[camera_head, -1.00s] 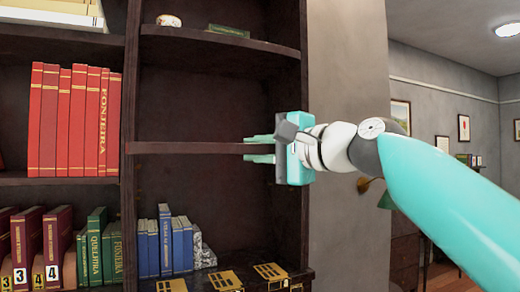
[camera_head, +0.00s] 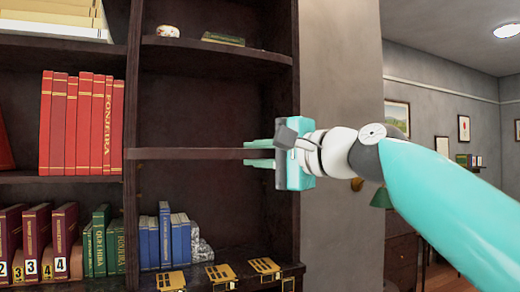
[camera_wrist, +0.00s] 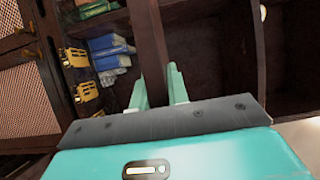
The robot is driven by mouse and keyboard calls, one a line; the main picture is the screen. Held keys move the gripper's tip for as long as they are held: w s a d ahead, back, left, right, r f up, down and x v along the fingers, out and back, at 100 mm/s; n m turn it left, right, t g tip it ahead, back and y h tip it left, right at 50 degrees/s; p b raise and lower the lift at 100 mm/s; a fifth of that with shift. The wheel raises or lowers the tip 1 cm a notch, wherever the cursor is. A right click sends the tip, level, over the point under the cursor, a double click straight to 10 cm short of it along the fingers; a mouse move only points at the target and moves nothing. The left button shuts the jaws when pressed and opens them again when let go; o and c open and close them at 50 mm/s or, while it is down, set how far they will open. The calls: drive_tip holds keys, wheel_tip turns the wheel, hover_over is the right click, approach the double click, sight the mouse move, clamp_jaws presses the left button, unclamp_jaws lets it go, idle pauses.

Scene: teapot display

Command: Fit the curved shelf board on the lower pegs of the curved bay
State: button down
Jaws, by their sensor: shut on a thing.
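The curved shelf board (camera_head: 190,154) is a thin dark brown board, seen nearly edge-on and about level across the curved bay (camera_head: 200,105). Its left end is at the bay's left upright. My gripper (camera_head: 260,153) is shut on the board's right part, with one teal finger above it and one below. In the wrist view the board (camera_wrist: 153,50) runs away from me between the two fingers (camera_wrist: 159,85). The lower pegs do not show, so I cannot tell whether the board touches them.
Above is a fixed shelf (camera_head: 215,55) with a small pot (camera_head: 168,26) and a green book (camera_head: 223,39). A grey wall (camera_head: 340,80) is at the right.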

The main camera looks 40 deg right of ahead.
wheel_tip(320, 180, down, 10)
drive_tip(key=shift+d, duration=0.2)
drive_tip(key=shift+s, duration=0.1)
